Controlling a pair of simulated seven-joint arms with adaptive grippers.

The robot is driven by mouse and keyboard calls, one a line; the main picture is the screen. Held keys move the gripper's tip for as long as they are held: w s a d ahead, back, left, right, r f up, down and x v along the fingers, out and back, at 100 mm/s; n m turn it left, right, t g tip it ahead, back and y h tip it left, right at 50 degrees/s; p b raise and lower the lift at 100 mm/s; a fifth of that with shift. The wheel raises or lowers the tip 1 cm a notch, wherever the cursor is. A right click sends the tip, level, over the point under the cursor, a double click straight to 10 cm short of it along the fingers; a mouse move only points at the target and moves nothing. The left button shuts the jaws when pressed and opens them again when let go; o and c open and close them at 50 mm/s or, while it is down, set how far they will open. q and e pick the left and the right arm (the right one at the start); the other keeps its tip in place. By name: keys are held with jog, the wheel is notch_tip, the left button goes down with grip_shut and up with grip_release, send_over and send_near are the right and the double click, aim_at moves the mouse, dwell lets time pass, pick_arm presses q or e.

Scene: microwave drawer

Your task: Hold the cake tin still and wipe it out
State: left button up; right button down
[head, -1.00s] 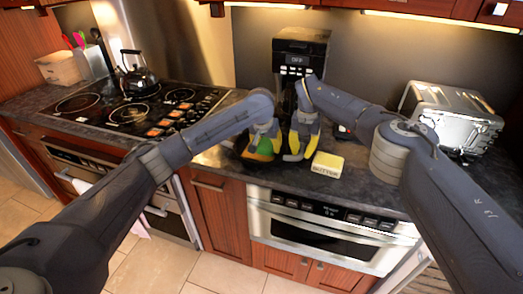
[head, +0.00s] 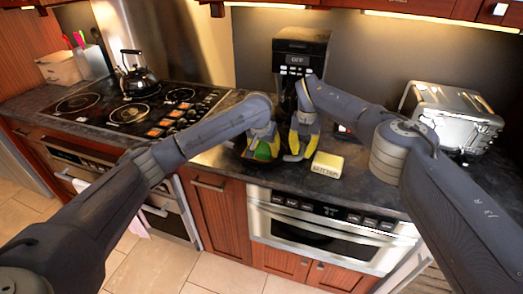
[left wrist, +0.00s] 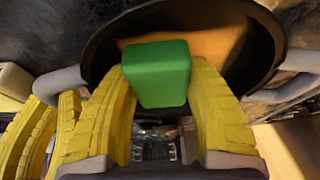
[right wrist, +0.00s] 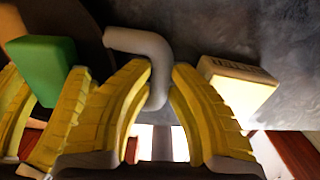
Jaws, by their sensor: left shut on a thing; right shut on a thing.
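The cake tin is a round dark pan with grey loop handles; its black wall (left wrist: 268,40) shows in the left wrist view. An orange-brown patch (left wrist: 215,42) is on its inside. My left gripper (left wrist: 160,95) is shut on a green block-shaped sponge (left wrist: 157,72), held inside the tin. In the head view the sponge (head: 264,151) shows between the yellow fingers. My right gripper (right wrist: 155,85) is shut around the tin's grey handle (right wrist: 150,47) on the right side. In the head view both grippers and the sponge hide much of the tin.
A butter box (head: 327,164) lies on the counter just right of my right gripper. A coffee machine (head: 300,55) stands behind, a toaster (head: 452,115) at the right. The stove (head: 135,105) with a kettle (head: 138,75) is at the left. The counter's front edge is close.

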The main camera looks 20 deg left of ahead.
pick_arm(q)
jog(key=shift+f, duration=0.35)
dwell(0.3)
jog(key=shift+a, duration=0.1)
jog(key=shift+a, duration=1.15)
jog(key=shift+a, duration=0.1)
jog(key=shift+a, duration=0.9)
jog(key=shift+d, duration=0.1)
jog(key=shift+d, duration=2.2)
jog(key=shift+a+f, duration=0.15)
jog(key=shift+a, duration=2.15)
